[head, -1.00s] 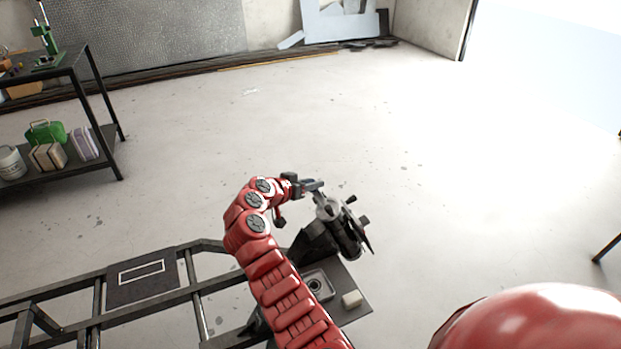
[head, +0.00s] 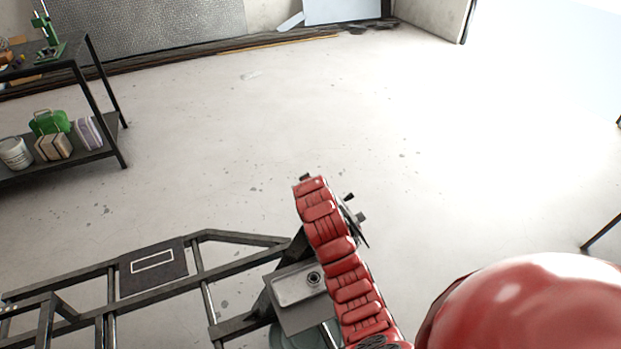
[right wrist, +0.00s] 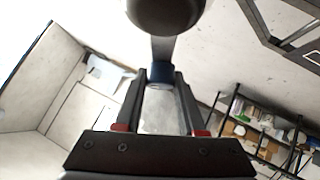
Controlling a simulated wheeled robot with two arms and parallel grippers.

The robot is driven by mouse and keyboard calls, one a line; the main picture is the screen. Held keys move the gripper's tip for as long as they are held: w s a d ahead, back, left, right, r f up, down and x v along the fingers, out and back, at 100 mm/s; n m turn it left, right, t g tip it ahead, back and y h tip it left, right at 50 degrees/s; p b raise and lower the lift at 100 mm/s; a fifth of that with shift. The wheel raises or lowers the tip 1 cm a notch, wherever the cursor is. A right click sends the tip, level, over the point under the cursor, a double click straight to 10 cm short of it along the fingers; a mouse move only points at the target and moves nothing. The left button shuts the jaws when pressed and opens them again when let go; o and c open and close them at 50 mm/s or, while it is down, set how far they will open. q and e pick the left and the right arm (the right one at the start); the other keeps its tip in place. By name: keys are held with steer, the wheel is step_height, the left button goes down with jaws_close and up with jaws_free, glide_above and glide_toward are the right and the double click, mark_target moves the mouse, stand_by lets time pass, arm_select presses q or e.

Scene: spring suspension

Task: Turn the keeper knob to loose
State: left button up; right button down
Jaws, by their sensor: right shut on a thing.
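In the right wrist view, the two dark fingers of my right gripper (right wrist: 160,82) are closed on the blue end of a grey lever (right wrist: 161,48). The lever runs up to a dark rounded body (right wrist: 165,12) at the top edge. I cannot tell for certain which of these parts is the keeper knob. In the head view my red right arm covers most of the dark clamp-like unit (head: 357,218), and the gripper is hidden. Only short dark rods and a thin plate of the unit stick out at its right. My left gripper is not in view.
A black metal frame (head: 155,284) with a dark plate spans the lower left. A tray (head: 296,287) with a round part sits beside my arm. A shelf (head: 60,167) with boxes and a bucket stands at the left. Open concrete floor lies beyond.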

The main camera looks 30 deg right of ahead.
steer(key=shift+r+n+y+p, duration=0.1)
steer(key=shift+n+y+p, duration=0.2)
steer(key=shift+n+y, duration=0.85)
steer(key=shift+n, duration=0.35)
steer(key=c, duration=0.5)
jaws_free()
steer(key=v, duration=1.7)
steer(key=shift+p, duration=0.3)
